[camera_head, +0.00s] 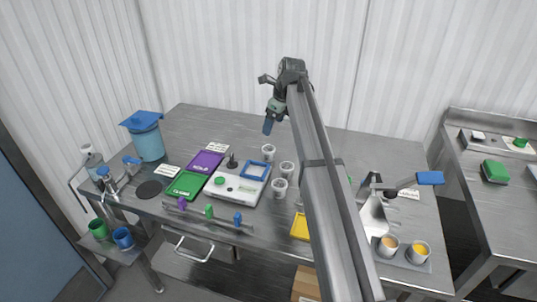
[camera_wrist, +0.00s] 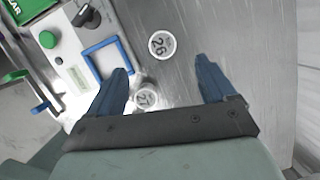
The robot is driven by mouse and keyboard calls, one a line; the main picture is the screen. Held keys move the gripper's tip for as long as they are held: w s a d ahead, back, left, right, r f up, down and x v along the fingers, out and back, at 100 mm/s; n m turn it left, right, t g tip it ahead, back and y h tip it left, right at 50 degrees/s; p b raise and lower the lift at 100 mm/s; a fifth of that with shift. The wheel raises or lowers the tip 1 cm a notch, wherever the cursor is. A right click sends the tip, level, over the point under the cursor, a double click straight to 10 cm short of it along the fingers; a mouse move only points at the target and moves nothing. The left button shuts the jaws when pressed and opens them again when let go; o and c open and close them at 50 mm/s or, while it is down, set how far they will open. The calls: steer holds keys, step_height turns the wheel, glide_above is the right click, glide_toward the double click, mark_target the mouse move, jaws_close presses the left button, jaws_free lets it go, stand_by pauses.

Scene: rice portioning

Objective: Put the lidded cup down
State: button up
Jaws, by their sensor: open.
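My gripper (camera_head: 268,126) is open and empty, raised above the table behind the white cups. In the wrist view its two blue fingers (camera_wrist: 164,78) are spread wide with nothing between their tips. In the head view several white cups stand upright on the steel table: one far cup (camera_head: 268,152), one middle cup (camera_head: 287,169) and one near cup (camera_head: 279,188). I cannot tell which number belongs to which.
A white scale (camera_head: 225,188) with a blue square frame (camera_head: 256,170) stands left of the cups. A tray at right holds two filled cups (camera_head: 418,252).

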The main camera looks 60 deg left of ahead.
mark_target(269, 148)
steer(key=f, duration=0.3)
steer(key=a+f+m, duration=0.1)
steer(key=f, duration=0.1)
steer(key=f+m, duration=0.1)
steer(key=f, duration=0.2)
steer(key=shift+s+a+f, duration=0.2)
steer(key=shift+s+f, duration=0.05)
steer(key=shift+f, duration=0.1)
steer(key=shift+w+x, duration=0.15)
steer(key=shift+x, duration=1.1)
steer(key=shift+w+x, duration=0.15)
steer(key=shift+x, duration=1.15)
steer(key=c, duration=1.2)
